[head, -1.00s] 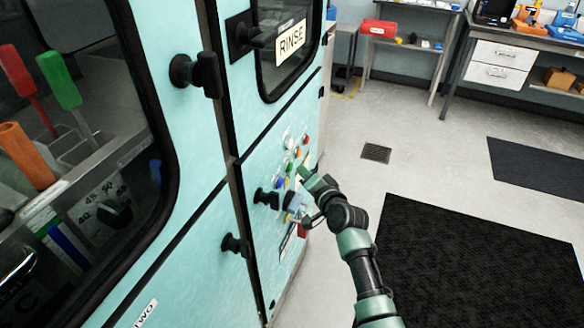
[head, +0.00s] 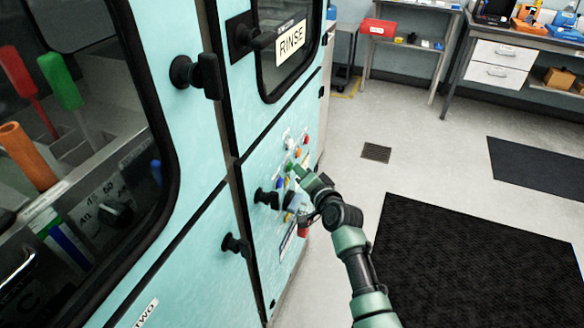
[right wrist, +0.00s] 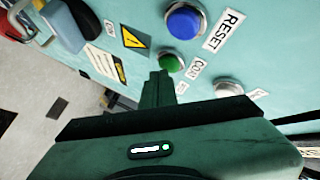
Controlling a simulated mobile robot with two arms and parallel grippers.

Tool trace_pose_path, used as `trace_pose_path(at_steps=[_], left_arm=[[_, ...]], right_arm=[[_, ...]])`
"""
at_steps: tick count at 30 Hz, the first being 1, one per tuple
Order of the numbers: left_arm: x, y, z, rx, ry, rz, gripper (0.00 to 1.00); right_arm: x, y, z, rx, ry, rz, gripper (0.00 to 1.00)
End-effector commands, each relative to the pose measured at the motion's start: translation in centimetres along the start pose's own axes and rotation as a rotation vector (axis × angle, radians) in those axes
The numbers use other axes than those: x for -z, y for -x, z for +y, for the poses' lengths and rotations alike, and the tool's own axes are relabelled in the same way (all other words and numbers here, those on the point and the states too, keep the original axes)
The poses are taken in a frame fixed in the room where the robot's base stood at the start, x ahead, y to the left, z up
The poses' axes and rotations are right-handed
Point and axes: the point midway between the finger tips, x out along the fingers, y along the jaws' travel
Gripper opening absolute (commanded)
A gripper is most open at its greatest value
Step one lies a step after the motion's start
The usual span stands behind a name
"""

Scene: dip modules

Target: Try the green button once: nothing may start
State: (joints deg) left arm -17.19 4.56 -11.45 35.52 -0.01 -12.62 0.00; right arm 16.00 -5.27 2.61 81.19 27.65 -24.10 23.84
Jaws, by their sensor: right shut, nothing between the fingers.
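The green button (head: 290,167) is on the control panel of the teal cabinet. In the right wrist view it is a round green cap (right wrist: 172,62) in a metal ring, below a blue button (right wrist: 185,21) with a RESET label. My right gripper (head: 298,171) is shut and empty, its tip close in front of the panel at the green button. In the right wrist view the fingertips (right wrist: 158,76) appear just below and left of the green cap. I cannot tell whether they touch it. My left gripper is not in view.
A whitish button (right wrist: 228,89) sits close to my gripper. Red and orange buttons, black knobs (head: 267,198) and a yellow warning label (right wrist: 133,38) crowd the panel. A RINSE window (head: 290,42) is above. Open floor with a black mat (head: 470,260) lies to the right.

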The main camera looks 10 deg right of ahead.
Motion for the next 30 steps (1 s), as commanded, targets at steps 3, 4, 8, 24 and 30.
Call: trace_pose_path(at_steps=[3, 4, 8, 24, 30], left_arm=[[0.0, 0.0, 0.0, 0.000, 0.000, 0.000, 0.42], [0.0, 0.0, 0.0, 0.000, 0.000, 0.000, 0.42], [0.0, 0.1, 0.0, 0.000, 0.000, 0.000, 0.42], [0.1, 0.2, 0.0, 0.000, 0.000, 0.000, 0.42], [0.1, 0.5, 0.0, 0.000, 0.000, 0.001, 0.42]], right_arm=[[-0.1, -0.1, -0.2, 0.001, 0.000, 0.000, 0.00], [-0.1, -0.1, -0.2, 0.001, 0.000, 0.000, 0.00], [-0.2, -0.3, -0.3, 0.002, 0.000, 0.000, 0.00], [-0.1, -0.1, -0.1, 0.001, 0.000, -0.001, 0.00], [0.4, 0.7, 0.4, 0.000, 0.001, -0.001, 0.00]])
